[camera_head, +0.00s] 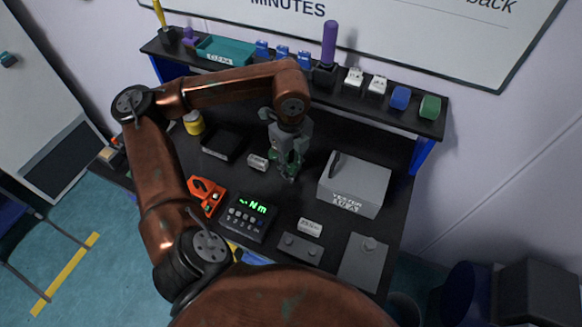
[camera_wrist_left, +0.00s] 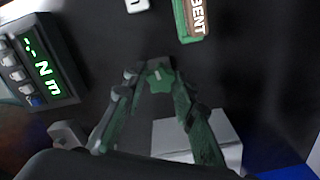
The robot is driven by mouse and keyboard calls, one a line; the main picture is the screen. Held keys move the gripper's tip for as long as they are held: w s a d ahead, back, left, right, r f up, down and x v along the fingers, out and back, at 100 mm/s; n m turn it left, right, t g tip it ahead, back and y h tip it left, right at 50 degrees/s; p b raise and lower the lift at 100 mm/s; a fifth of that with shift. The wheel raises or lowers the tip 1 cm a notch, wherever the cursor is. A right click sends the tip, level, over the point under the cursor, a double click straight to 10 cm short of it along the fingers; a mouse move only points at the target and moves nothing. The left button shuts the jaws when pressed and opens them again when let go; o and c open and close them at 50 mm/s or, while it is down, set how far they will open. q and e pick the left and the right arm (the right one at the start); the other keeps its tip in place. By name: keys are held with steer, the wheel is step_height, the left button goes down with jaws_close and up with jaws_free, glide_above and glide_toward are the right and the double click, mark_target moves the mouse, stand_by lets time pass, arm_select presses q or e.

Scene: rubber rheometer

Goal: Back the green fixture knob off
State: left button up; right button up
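The green knob (camera_wrist_left: 158,77) is star-shaped with a pale mark at its centre. In the left wrist view it lies between the fingertips of my left gripper (camera_wrist_left: 156,82), close to both, with small gaps showing beside it. My left gripper is apart at the tips and points down at the black bench. In the head view my left gripper (camera_head: 287,172) is over the middle of the bench, left of the grey tester box. There the gripper hides most of the knob and its fixture. My right gripper is not in view.
A torque display (camera_head: 247,215) reading Nm and an orange holder (camera_head: 205,195) stand in front left. The grey tester box (camera_head: 355,185) is close on the right. Flat grey plates (camera_head: 363,262) lie at the front right. A shelf (camera_head: 335,97) with small items runs along the back.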

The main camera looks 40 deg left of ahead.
arm_select(q)
steer(key=shift+o, duration=1.3)
steer(key=m, duration=0.4)
steer(key=shift+b, duration=0.3)
steer(key=m, duration=0.5)
steer(key=shift+b, duration=0.4)
steer(key=m, duration=0.4)
steer(key=shift+b, duration=0.35)
steer(key=m, duration=0.5)
steer(key=shift+b, duration=0.4)
steer(key=shift+c, duration=0.3)
